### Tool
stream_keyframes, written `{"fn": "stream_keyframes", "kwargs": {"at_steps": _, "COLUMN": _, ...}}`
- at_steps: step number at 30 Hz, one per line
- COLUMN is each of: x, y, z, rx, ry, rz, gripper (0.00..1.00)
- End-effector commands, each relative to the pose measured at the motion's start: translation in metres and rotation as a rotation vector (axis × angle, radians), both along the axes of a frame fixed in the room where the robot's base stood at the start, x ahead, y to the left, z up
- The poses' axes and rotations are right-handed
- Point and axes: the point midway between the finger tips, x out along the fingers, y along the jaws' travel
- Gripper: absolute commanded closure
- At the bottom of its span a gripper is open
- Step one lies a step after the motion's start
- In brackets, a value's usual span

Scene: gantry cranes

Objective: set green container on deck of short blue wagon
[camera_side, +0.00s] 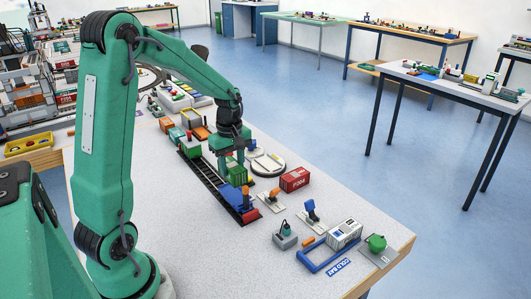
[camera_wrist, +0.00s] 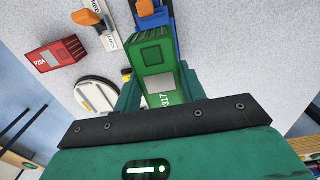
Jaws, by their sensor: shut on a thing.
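The green container (camera_wrist: 152,52) is held between the fingers of my gripper (camera_wrist: 158,92), with a grey patch and white digits on its face. In the side view my gripper (camera_side: 235,160) is shut on the green container (camera_side: 236,173) over the black track. A blue wagon-like body (camera_side: 232,194) shows on the track just in front of it, and in the wrist view blue (camera_wrist: 165,18) shows beyond the container. I cannot tell whether the container touches the wagon; its deck is mostly hidden.
The track (camera_side: 205,176) ends at a red stop (camera_side: 250,215). A red container (camera_side: 295,179) and a round turntable (camera_side: 268,164) stand to the right. Small lever stands, a white container (camera_side: 345,233) and a blue frame (camera_side: 318,262) lie nearer the front.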

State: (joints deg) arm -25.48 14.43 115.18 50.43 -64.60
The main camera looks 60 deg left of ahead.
Motion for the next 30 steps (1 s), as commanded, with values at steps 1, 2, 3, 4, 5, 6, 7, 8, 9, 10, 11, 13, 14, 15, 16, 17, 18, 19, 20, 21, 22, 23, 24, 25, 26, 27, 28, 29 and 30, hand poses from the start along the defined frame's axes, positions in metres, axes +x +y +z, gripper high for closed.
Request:
{"fn": "stream_keyframes", "kwargs": {"at_steps": 1, "x": 0.0, "y": 0.0, "z": -0.003, "rx": 0.0, "ry": 0.001, "rz": 0.0, "gripper": 0.79}}
{"fn": "stream_keyframes", "kwargs": {"at_steps": 2, "x": 0.0, "y": 0.0, "z": -0.005, "rx": 0.0, "ry": 0.001, "rz": 0.0, "gripper": 0.79}}
{"fn": "stream_keyframes", "kwargs": {"at_steps": 3, "x": 0.0, "y": 0.0, "z": -0.008, "rx": -0.001, "ry": 0.001, "rz": 0.0, "gripper": 0.79}}
{"fn": "stream_keyframes", "kwargs": {"at_steps": 4, "x": 0.0, "y": 0.0, "z": -0.011, "rx": -0.001, "ry": 0.001, "rz": -0.001, "gripper": 0.79}}
{"fn": "stream_keyframes", "kwargs": {"at_steps": 5, "x": 0.0, "y": 0.0, "z": -0.013, "rx": -0.001, "ry": 0.001, "rz": -0.001, "gripper": 0.79}}
{"fn": "stream_keyframes", "kwargs": {"at_steps": 6, "x": 0.0, "y": 0.0, "z": -0.017, "rx": -0.001, "ry": 0.002, "rz": -0.001, "gripper": 0.79}}
{"fn": "stream_keyframes", "kwargs": {"at_steps": 7, "x": -0.001, "y": 0.0, "z": -0.019, "rx": -0.001, "ry": 0.003, "rz": -0.001, "gripper": 0.79}}
{"fn": "stream_keyframes", "kwargs": {"at_steps": 8, "x": -0.001, "y": 0.0, "z": -0.022, "rx": -0.001, "ry": 0.003, "rz": -0.001, "gripper": 0.79}}
{"fn": "stream_keyframes", "kwargs": {"at_steps": 9, "x": 0.0, "y": 0.0, "z": -0.025, "rx": -0.001, "ry": 0.001, "rz": -0.001, "gripper": 0.79}}
{"fn": "stream_keyframes", "kwargs": {"at_steps": 10, "x": 0.0, "y": 0.0, "z": -0.027, "rx": -0.001, "ry": 0.001, "rz": -0.001, "gripper": 0.79}}
{"fn": "stream_keyframes", "kwargs": {"at_steps": 11, "x": 0.0, "y": 0.0, "z": -0.029, "rx": -0.001, "ry": 0.001, "rz": -0.001, "gripper": 0.79}}
{"fn": "stream_keyframes", "kwargs": {"at_steps": 13, "x": 0.0, "y": 0.0, "z": -0.034, "rx": -0.001, "ry": 0.001, "rz": -0.001, "gripper": 0.79}}
{"fn": "stream_keyframes", "kwargs": {"at_steps": 14, "x": 0.0, "y": 0.0, "z": -0.036, "rx": 0.0, "ry": 0.001, "rz": -0.001, "gripper": 0.79}}
{"fn": "stream_keyframes", "kwargs": {"at_steps": 15, "x": 0.0, "y": 0.0, "z": -0.038, "rx": 0.0, "ry": 0.001, "rz": -0.001, "gripper": 0.79}}
{"fn": "stream_keyframes", "kwargs": {"at_steps": 16, "x": 0.0, "y": 0.0, "z": -0.04, "rx": 0.0, "ry": 0.001, "rz": -0.001, "gripper": 0.79}}
{"fn": "stream_keyframes", "kwargs": {"at_steps": 17, "x": 0.0, "y": 0.0, "z": -0.041, "rx": 0.0, "ry": 0.001, "rz": -0.001, "gripper": 0.79}}
{"fn": "stream_keyframes", "kwargs": {"at_steps": 18, "x": 0.0, "y": 0.0, "z": -0.043, "rx": 0.0, "ry": 0.001, "rz": -0.001, "gripper": 0.79}}
{"fn": "stream_keyframes", "kwargs": {"at_steps": 19, "x": 0.0, "y": 0.0, "z": -0.044, "rx": 0.0, "ry": 0.0, "rz": -0.001, "gripper": 0.79}}
{"fn": "stream_keyframes", "kwargs": {"at_steps": 20, "x": 0.0, "y": 0.0, "z": -0.045, "rx": 0.0, "ry": 0.0, "rz": -0.001, "gripper": 0.79}}
{"fn": "stream_keyframes", "kwargs": {"at_steps": 21, "x": 0.0, "y": 0.0, "z": -0.046, "rx": 0.0, "ry": 0.0, "rz": -0.001, "gripper": 0.79}}
{"fn": "stream_keyframes", "kwargs": {"at_steps": 22, "x": 0.0, "y": 0.0, "z": -0.047, "rx": 0.0, "ry": 0.0, "rz": -0.001, "gripper": 0.79}}
{"fn": "stream_keyframes", "kwargs": {"at_steps": 23, "x": 0.0, "y": 0.0, "z": -0.047, "rx": 0.0, "ry": 0.0, "rz": -0.001, "gripper": 0.79}}
{"fn": "stream_keyframes", "kwargs": {"at_steps": 24, "x": 0.0, "y": 0.0, "z": -0.048, "rx": 0.0, "ry": 0.0, "rz": -0.001, "gripper": 0.79}}
{"fn": "stream_keyframes", "kwargs": {"at_steps": 25, "x": 0.0, "y": 0.0, "z": -0.048, "rx": 0.0, "ry": 0.0, "rz": -0.001, "gripper": 0.79}}
{"fn": "stream_keyframes", "kwargs": {"at_steps": 26, "x": 0.0, "y": 0.0, "z": -0.048, "rx": 0.0, "ry": 0.0, "rz": -0.001, "gripper": 0.79}}
{"fn": "stream_keyframes", "kwargs": {"at_steps": 27, "x": 0.0, "y": 0.0, "z": -0.048, "rx": 0.0, "ry": 0.0, "rz": -0.001, "gripper": 0.79}}
{"fn": "stream_keyframes", "kwargs": {"at_steps": 28, "x": 0.0, "y": 0.0, "z": -0.048, "rx": 0.0, "ry": 0.0, "rz": -0.001, "gripper": 0.79}}
{"fn": "stream_keyframes", "kwargs": {"at_steps": 29, "x": 0.0, "y": 0.0, "z": -0.048, "rx": 0.0, "ry": 0.0, "rz": -0.001, "gripper": 0.79}}
{"fn": "stream_keyframes", "kwargs": {"at_steps": 30, "x": 0.0, "y": 0.0, "z": -0.048, "rx": 0.0, "ry": 0.0, "rz": -0.001, "gripper": 0.79}}
